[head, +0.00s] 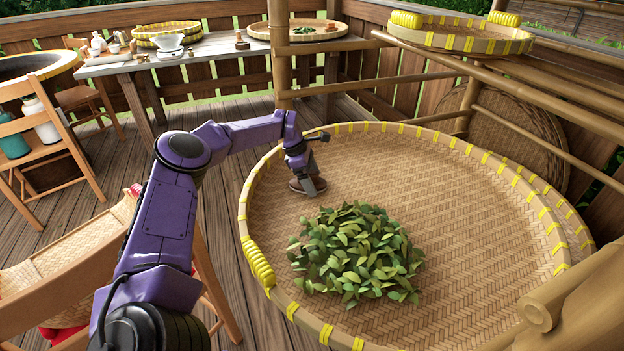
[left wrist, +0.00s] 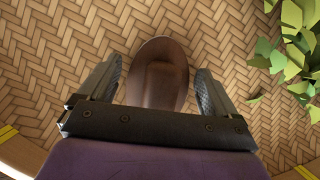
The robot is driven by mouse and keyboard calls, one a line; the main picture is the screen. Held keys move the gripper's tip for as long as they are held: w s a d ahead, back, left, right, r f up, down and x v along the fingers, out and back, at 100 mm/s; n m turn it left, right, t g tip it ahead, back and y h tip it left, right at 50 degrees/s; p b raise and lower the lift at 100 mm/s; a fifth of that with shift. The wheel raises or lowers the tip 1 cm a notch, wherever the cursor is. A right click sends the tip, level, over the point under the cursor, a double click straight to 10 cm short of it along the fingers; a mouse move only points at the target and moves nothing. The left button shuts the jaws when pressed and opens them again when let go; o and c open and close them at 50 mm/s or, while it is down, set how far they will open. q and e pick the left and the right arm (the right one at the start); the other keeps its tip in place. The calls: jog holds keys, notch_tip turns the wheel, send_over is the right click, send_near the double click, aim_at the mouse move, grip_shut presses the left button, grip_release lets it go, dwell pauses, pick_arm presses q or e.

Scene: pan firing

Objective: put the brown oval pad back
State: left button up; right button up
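The brown oval pad (left wrist: 160,52) lies on the woven floor of the large round tray (head: 450,220), near the tray's left side. In the head view the pad (head: 298,185) is partly hidden by my left gripper (head: 312,187). In the left wrist view my left gripper (left wrist: 160,88) is open, with one finger on each side of the pad and a visible gap at both sides. The pad has a raised block on top, between the fingers. My right gripper is not in view.
A heap of green leaves (head: 357,253) lies in the tray, close to the pad. A bamboo post (head: 279,50) stands behind the tray's rim. A table (head: 215,48) with small items is at the back left, and a wooden chair (head: 65,270) is at the left.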

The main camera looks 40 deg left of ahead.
pick_arm(q)
jog(key=v, duration=0.3)
jog(key=p+v, duration=0.1)
jog(key=v, duration=0.6)
jog(key=shift+d+r, duration=0.3)
jog(key=shift+r, duration=0.05)
dwell(0.6)
